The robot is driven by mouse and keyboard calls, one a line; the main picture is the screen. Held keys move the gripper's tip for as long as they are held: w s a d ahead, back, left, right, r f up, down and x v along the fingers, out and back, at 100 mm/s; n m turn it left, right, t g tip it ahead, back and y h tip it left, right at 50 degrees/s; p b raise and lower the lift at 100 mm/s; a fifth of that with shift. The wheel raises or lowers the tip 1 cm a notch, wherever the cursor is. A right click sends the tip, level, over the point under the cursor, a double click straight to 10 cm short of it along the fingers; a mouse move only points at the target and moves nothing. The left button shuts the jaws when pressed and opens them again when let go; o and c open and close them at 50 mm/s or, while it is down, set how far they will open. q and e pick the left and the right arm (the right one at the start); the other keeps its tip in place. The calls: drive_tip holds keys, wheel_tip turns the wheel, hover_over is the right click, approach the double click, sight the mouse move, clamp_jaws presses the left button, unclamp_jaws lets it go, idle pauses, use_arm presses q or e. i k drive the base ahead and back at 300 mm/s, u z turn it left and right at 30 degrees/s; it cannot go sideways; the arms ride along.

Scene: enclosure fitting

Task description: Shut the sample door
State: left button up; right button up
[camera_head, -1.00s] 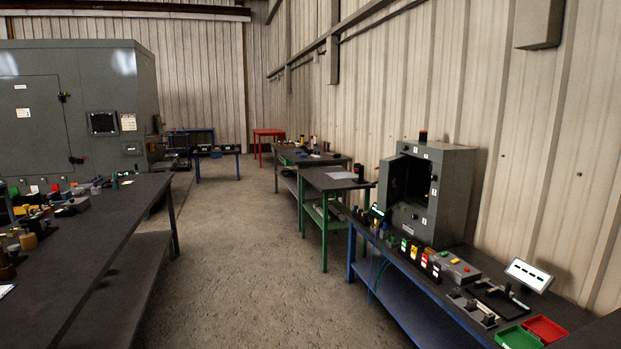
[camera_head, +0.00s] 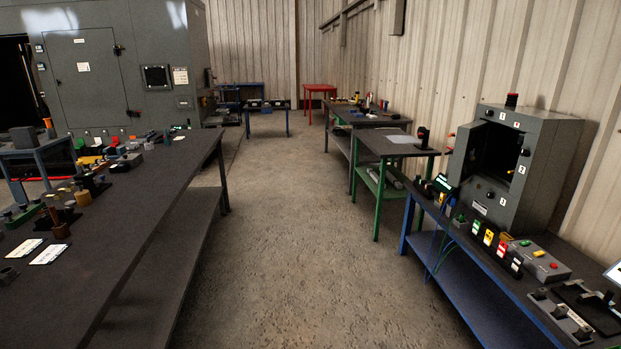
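A grey box-shaped cabinet (camera_head: 544,178) stands on the blue-legged bench at the right. Its front has a dark opening (camera_head: 495,152), with small numbered white labels around the frame. A narrow grey panel (camera_head: 461,156) shows nearly edge-on at the opening's left side, with a small dark and red part beside it. It may be the sample door, standing open; I cannot tell for sure. Neither of my grippers is in view.
A long dark bench (camera_head: 150,210) with many small parts fills the left. The blue-legged bench (camera_head: 462,275) runs along the right, with a green-legged table (camera_head: 384,146) behind it. A concrete aisle (camera_head: 300,230) between them is clear. A large grey enclosure (camera_head: 105,100) stands back left.

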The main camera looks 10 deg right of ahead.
sight(471, 136)
drive_tip(key=i, duration=3.55)
drive_tip(key=z, duration=3.25)
drive_tip(key=k, duration=0.65)
drive_tip(key=u, duration=0.45)
drive_tip(key=i, duration=0.65)
